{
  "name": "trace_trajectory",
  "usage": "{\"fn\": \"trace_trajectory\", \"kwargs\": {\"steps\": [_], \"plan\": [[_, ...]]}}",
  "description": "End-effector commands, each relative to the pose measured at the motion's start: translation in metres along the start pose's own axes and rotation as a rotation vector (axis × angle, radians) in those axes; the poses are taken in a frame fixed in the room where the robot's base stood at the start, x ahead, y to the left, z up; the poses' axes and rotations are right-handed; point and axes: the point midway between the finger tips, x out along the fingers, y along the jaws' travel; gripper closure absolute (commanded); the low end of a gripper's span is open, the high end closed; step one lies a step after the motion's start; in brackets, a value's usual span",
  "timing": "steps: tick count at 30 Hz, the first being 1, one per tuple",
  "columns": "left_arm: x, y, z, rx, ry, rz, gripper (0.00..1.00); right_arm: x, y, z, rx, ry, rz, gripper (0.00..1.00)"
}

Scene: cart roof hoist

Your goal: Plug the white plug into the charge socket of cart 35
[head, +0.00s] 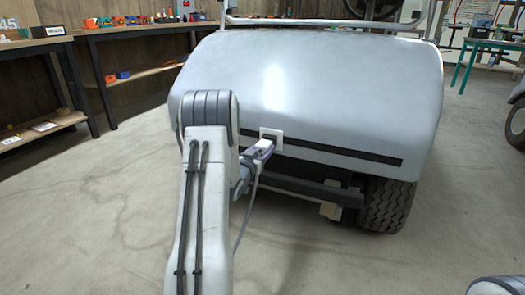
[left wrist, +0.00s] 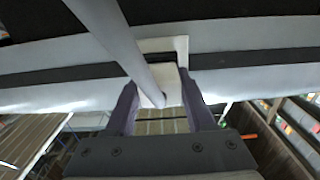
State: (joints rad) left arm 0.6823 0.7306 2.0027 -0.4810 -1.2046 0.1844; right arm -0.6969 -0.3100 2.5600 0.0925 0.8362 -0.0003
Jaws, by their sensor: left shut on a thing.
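In the left wrist view the plug (left wrist: 171,88) sits between the two purple fingers of my left gripper (left wrist: 160,92). The socket's white frame (left wrist: 183,44) and part of its dark opening show just beyond the plug. I cannot tell whether the plug's tip touches or enters the socket. A pale cable (left wrist: 118,38) runs from the plug across the view. No number shows on this cart. My right gripper is not in view.
Workbenches (head: 130,28) stand at the back left. The floor left of the cart is clear.

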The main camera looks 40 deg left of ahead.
Motion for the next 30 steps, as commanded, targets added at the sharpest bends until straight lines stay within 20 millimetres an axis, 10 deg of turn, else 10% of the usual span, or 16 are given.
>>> {"fn": "trace_trajectory", "kwargs": {"steps": [8, 9, 12, 23, 30], "plan": [[0.007, 0.0, -0.001, 0.0, 0.002, 0.0, 1.0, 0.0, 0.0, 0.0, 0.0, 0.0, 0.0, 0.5], [0.008, 0.0, -0.001, 0.0, 0.002, 0.0, 0.42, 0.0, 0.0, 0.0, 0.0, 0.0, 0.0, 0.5], [0.007, 0.0, -0.001, 0.0, 0.001, 0.0, 0.11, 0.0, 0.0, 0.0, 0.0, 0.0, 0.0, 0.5], [0.003, 0.0, -0.001, 0.0, -0.001, -0.001, 0.11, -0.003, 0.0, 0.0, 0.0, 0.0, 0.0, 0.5], [-0.036, -0.001, -0.003, -0.003, -0.005, -0.002, 0.11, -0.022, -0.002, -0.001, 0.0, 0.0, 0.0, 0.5]]}}
